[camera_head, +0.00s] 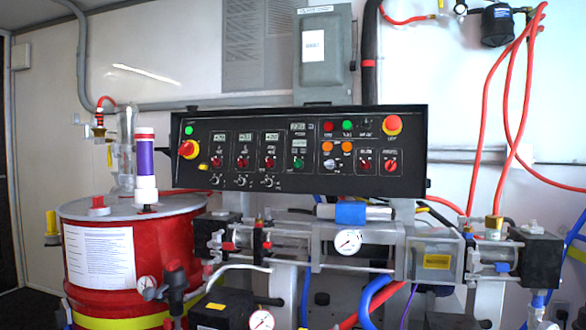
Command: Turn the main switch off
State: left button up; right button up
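A black control panel (300,182) stands upright across the middle of the head view. A red knob on a yellow backing (188,149) is at its left end and looks like a rotary main switch. Its label and its exact handle angle are too small to read. Neither of my grippers is in view, and nothing touches the panel.
A red drum (150,262) stands below left, with a purple-and-white cylinder (146,165) rising near the panel's left end. Pumps, gauges (348,242) and hoses fill the space below. A grey electrical box (324,48) hangs behind. The space before the panel face looks clear.

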aim_at(187, 148)
jog(key=i+l+u, duration=0.1)
jog(key=i+u, duration=0.2)
jog(key=i, duration=0.25)
jog(key=i+l+u, duration=0.3)
jog(key=i, duration=0.25)
jog(key=i+j, duration=0.05)
jog(key=j, duration=0.05)
